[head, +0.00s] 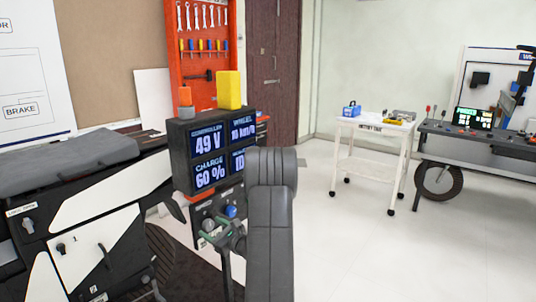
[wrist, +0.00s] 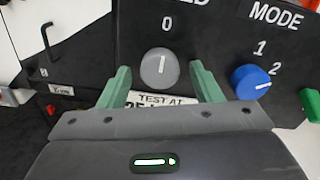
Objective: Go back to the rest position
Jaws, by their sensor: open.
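My gripper (wrist: 162,76) is open in the wrist view, with its two green fingers apart. A round grey knob (wrist: 160,66) on a black panel shows between the fingertips; I cannot tell whether they touch it. A blue knob (wrist: 250,82) marked MODE sits to the right, its pointer turned toward the 2. In the head view my gripper (head: 224,232) is low in front of the panel, below the blue knob (head: 231,211) and beside the grey knob (head: 208,225). My arm hides part of the panel's right side.
A black and white chassis (head: 90,220) fills the left. A white cart (head: 372,125) and a workbench (head: 460,135) stand at the right. The floor between is clear.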

